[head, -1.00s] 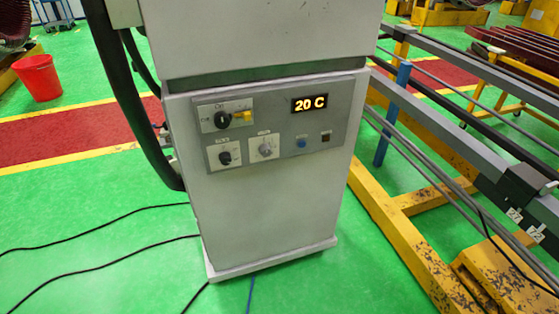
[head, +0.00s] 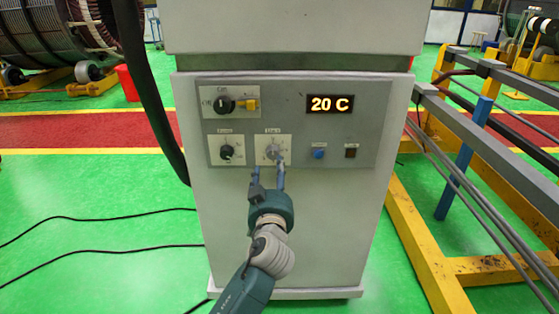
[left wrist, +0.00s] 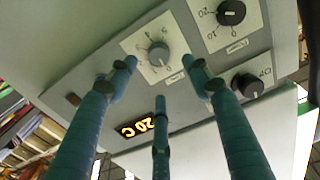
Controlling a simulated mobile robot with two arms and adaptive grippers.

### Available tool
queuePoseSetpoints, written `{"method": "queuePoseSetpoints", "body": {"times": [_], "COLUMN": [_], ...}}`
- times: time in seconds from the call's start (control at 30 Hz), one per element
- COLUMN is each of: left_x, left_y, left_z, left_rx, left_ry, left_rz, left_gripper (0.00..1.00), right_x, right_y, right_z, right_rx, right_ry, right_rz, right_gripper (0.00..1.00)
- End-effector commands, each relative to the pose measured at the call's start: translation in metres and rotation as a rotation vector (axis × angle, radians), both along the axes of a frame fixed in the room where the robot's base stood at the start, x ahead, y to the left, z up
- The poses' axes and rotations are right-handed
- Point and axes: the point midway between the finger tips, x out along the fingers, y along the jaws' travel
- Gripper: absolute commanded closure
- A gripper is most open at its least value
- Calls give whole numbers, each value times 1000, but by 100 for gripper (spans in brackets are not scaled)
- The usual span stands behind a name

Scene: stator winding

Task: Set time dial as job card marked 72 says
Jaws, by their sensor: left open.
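The control panel on the grey cabinet has a grey knob on a white numbered plate (head: 272,153), seen closer in the left wrist view (left wrist: 158,54). To its left is a black knob (head: 227,153), also in the left wrist view (left wrist: 231,12). The small labels are too blurred to tell surely which is the time dial. My left gripper (head: 267,175) is open just in front of the grey knob. In the left wrist view its fingers (left wrist: 160,75) are spread below and beside the knob, apparently not touching it. The job card marked 72 and my right gripper are not in view.
A lit display (head: 329,104) reads 20 C. A black main switch (head: 225,104) with a yellow tab, a blue button (head: 318,153) and a small dark switch (head: 351,151) share the panel. A yellow frame (head: 420,240) stands at the right. Cables lie on the green floor.

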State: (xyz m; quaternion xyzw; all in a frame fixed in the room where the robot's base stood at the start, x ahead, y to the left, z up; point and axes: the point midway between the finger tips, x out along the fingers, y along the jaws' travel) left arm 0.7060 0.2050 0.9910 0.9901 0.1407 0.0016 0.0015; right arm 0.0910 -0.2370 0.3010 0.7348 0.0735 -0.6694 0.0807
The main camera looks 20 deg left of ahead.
Motion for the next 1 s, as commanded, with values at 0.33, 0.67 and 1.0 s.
{"method": "queuePoseSetpoints", "body": {"times": [0.33,0.67,1.0], "left_x": [63,87,87], "left_y": [19,25,25], "left_z": [2,0,0], "left_rx": [5,2,1], "left_ry": [2,3,2], "left_rz": [1,-2,-2], "left_gripper": [50,50,68], "right_x": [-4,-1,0], "right_y": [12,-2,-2], "right_z": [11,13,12], "right_rx": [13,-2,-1], "right_ry": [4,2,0], "right_rz": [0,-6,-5], "right_gripper": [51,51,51]}}
